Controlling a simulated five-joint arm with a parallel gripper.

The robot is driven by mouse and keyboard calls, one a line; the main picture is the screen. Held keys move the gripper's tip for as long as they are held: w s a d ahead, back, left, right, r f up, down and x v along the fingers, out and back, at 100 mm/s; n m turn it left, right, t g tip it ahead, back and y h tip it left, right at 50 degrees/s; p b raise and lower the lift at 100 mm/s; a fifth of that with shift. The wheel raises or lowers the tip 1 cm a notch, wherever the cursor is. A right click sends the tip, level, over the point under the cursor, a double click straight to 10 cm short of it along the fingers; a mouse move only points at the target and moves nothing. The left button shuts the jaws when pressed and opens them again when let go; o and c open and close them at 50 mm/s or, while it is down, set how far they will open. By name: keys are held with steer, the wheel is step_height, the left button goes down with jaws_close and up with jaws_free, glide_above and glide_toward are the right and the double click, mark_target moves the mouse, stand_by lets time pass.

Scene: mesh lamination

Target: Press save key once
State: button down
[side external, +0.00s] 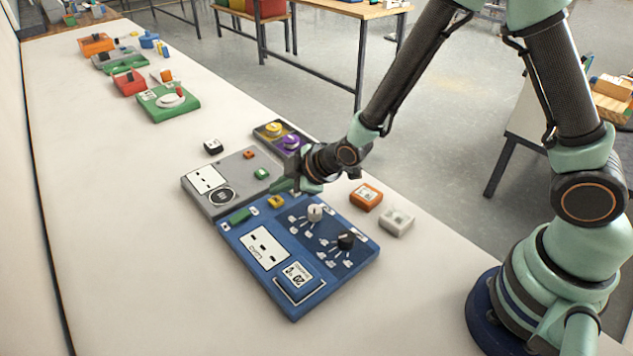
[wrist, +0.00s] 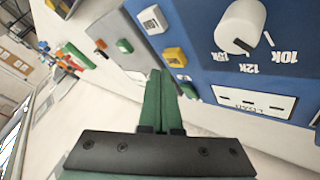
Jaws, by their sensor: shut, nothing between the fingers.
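The lettering is too small to tell which key is the save key. My gripper (side external: 285,186) has green fingers, shut and empty, near the panel's far edge, close to the yellow key. In the wrist view the shut fingers (wrist: 160,75) lie just left of the yellow key (wrist: 175,57). I cannot tell whether they touch anything.
The blue panel also carries a white knob (side external: 315,212) and a black knob (side external: 346,241). A grey panel (side external: 232,172) adjoins it, with a knob panel (side external: 272,130) behind. Orange (side external: 366,197) and white (side external: 396,222) blocks stand right.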

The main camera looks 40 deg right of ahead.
mark_target(282, 201)
steer(key=shift+d+f, duration=0.1)
steer(key=shift+f, duration=0.3)
steer(key=shift+f, duration=0.5)
stand_by(0.7)
steer(key=shift+r, duration=0.9)
steer(key=shift+r, duration=0.1)
steer(key=shift+r, duration=2.35)
